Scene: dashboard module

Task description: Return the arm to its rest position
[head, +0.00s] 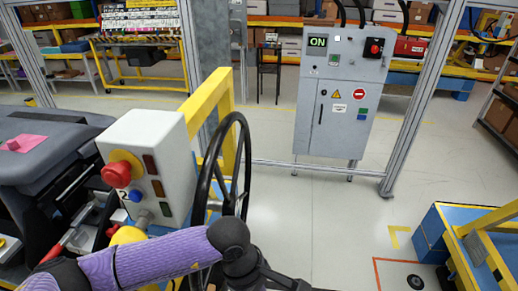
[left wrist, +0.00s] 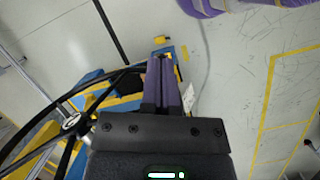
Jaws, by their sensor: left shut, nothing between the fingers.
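My left arm (head: 165,255), with purple sleeves, comes in from the lower left in the head view. It bends down at a dark joint near the lower middle, and its end is cut off by the bottom edge. My left gripper (left wrist: 162,80) shows in the left wrist view, pointing down towards the floor. Its two fingers are together with nothing between them. The black steering wheel (head: 243,130) stands right behind the arm in the head view. Its hub (left wrist: 72,122) and spokes show left of the gripper in the left wrist view. My right gripper is out of view.
A white control box (head: 150,150) with a red button stands left of the wheel, beside a dark dashboard (head: 40,150). A yellow frame (head: 210,95) rises behind the wheel. A grey cabinet (head: 340,95) stands at the back. Open floor (head: 340,215) lies right of the wheel.

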